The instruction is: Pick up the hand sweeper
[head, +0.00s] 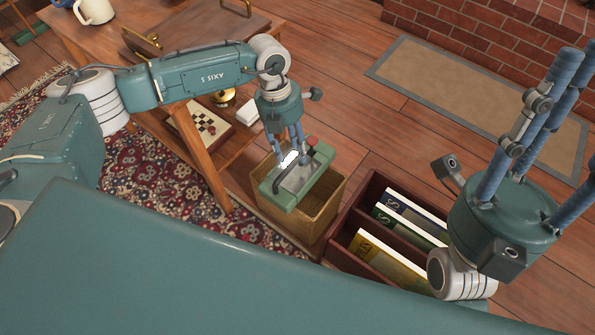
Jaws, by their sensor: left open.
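The hand sweeper (284,197), with green ends, a grey middle and a dark handle, sits in the mouth of a square woven basket (322,214). My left gripper (292,160) points down right over the sweeper. Its fingers are open and overlap the sweeper's middle in the view; I cannot tell whether they touch it. The fingers hide part of the sweeper. My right gripper (545,112) is at the right, its blue fingers pointing up, spread apart and empty.
A dark red divided crate (343,247) with several books stands just right of the basket. A wooden table (185,122) with a chess board (205,125) on its lower shelf is at the left. A mat (455,90) lies before the brick hearth. A patterned rug (160,185) lies left.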

